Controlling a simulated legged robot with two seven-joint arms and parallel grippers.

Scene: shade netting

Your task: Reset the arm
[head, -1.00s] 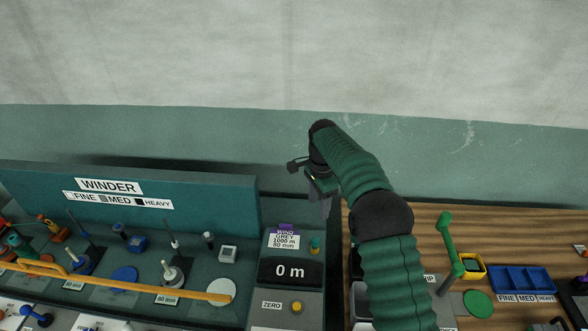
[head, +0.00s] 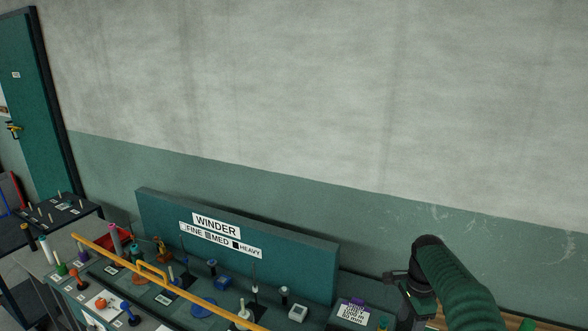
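My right arm, in green ribbed sleeves, comes in from the bottom right of the head view. Its wrist and gripper (head: 404,300) point down beside the right end of the winder bench. The fingers are dark and partly cut off by the lower edge, so their opening cannot be made out. My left arm and gripper are not in view.
The winder (head: 238,240) has a green back panel and a yellow bar (head: 150,272) across its front. Several spools and small parts stand on it. A dark table (head: 52,215) and a green door (head: 38,110) are at the left. The wall behind is bare.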

